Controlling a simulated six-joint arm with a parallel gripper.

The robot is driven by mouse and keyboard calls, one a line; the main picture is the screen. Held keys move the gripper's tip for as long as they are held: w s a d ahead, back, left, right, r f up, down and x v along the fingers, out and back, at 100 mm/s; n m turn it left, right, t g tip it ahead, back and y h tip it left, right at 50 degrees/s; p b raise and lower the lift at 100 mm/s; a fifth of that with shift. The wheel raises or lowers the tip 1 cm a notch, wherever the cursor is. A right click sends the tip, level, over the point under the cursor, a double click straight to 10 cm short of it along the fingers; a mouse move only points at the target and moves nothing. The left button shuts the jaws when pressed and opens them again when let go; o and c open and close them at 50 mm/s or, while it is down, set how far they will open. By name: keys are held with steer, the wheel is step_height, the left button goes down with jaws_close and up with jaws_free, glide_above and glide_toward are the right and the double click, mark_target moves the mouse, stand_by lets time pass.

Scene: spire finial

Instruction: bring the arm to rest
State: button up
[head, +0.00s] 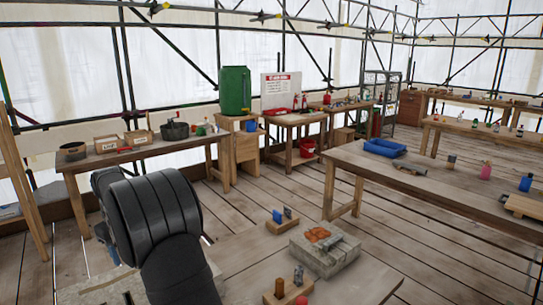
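My arm (152,220) shows in the head view as thick dark links at the lower left, in the foreground. My gripper is not visible in this view, so I cannot see whether it holds anything. Part of the near work surface is hidden behind the arm.
A pale stone block (340,260) with an orange-brown piece on top sits right of my arm. Small wooden holders stand behind it (282,221) and in front of it (287,292). A long table (450,200) is at right; another bench (140,153) is behind my arm.

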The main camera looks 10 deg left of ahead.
steer(key=w+d+m, duration=0.5)
steer(key=w+d, duration=0.7)
steer(key=d, duration=0.4)
steer(key=shift+w+d, duration=0.3)
steer(key=shift+d, duration=0.1)
steer(key=shift+f, duration=0.1)
steer(key=s+a+n, duration=0.5)
steer(key=s+a, duration=0.7)
steer(key=a, duration=0.5)
steer(key=shift+s, duration=0.4)
